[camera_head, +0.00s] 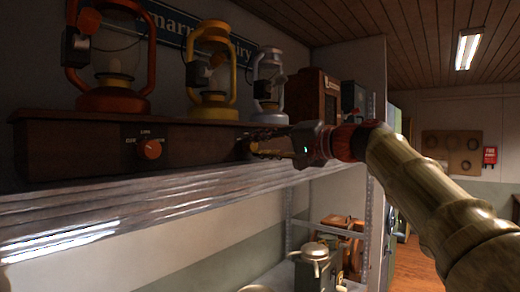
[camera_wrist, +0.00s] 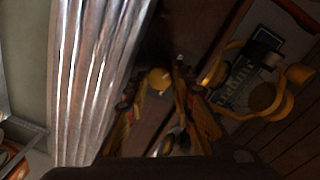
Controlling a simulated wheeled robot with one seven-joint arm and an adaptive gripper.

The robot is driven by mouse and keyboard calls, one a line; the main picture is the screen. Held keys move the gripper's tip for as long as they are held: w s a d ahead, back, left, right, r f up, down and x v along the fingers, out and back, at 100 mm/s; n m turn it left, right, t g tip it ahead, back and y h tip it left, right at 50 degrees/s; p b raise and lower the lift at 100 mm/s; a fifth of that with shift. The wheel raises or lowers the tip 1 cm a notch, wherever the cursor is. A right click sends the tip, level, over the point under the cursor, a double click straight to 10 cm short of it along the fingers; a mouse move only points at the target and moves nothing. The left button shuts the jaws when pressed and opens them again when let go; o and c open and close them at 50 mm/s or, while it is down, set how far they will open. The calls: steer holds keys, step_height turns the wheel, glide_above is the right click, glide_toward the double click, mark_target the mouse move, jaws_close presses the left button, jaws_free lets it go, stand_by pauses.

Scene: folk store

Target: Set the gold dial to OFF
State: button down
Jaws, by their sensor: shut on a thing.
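The gold dial (camera_wrist: 160,78) is a small round yellow knob on the front of a long dark wooden box (camera_head: 80,150). In the wrist view it shows between the fingertips of my gripper (camera_wrist: 157,92), which is shut on it. In the head view my gripper (camera_head: 258,144) reaches the box front from the right and hides the gold dial. The dial's setting and its lettering cannot be read. A gold lantern (camera_head: 213,70) stands on the box; it also shows in the wrist view (camera_wrist: 262,95).
An orange lantern (camera_head: 112,60) and a silver lantern (camera_head: 269,88) flank the gold one. An orange dial (camera_head: 150,149) with small labels sits left on the box front. The metal shelf (camera_head: 110,205) runs just below. A kettle (camera_head: 315,252) stands lower right.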

stand_by(0.3)
steer(key=c, duration=1.6)
jaws_free()
steer(key=shift+o, duration=0.5)
steer(key=v, duration=0.8)
